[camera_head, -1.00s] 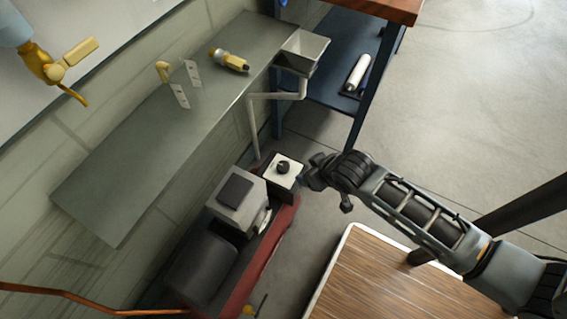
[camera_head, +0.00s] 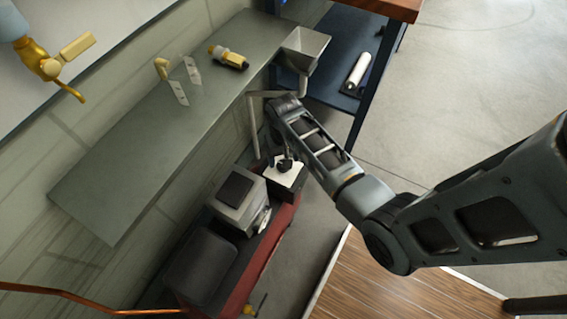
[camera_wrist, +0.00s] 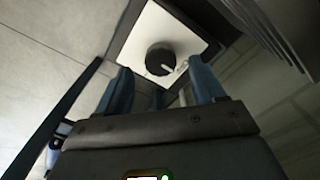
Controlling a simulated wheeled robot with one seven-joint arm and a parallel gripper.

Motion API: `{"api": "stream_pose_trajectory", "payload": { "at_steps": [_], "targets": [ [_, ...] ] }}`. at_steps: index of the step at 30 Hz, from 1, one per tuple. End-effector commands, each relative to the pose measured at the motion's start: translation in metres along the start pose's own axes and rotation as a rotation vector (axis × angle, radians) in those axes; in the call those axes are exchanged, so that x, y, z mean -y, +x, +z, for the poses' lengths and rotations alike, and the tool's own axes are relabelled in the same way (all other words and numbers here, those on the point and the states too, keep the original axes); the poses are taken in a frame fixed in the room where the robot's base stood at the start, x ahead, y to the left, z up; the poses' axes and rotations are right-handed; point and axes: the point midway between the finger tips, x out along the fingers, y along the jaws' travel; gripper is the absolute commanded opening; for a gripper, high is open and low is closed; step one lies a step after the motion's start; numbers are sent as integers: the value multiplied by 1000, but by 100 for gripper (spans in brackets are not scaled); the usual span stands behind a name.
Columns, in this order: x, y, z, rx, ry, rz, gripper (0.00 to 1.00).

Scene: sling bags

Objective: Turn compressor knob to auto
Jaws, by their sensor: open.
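The compressor (camera_head: 262,250) is a red-framed machine with a grey box and a dark tank, low beside the wall. At its far end is a box with a white top plate (camera_wrist: 192,22). A round black knob (camera_wrist: 161,59) with a light pointer mark sits on that plate. The mark points toward the lower right in the wrist view; no label is readable. My gripper (camera_wrist: 162,85) is open, its two blue-grey fingers apart, with the knob just beyond and between the tips. I see no contact. In the head view my gripper (camera_head: 284,163) is over the plate and partly hides the knob.
A grey shelf (camera_head: 150,130) overhangs to the left, holding a yellow-and-black tool (camera_head: 228,58). A grey funnel with a pipe (camera_head: 303,45) stands behind my arm. Open floor (camera_head: 470,90) lies to the right.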

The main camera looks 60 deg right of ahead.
Motion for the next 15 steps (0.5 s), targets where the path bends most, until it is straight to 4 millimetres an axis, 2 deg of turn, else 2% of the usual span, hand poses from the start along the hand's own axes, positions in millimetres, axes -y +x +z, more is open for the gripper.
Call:
{"api": "stream_pose_trajectory", "payload": {
  "at_steps": [1,6,15],
  "targets": [
    [1,10,0,1,-1,0,69],
    [0,29,0,0,-1,0,69],
    [0,36,0,-2,-1,0,69]
  ]
}}
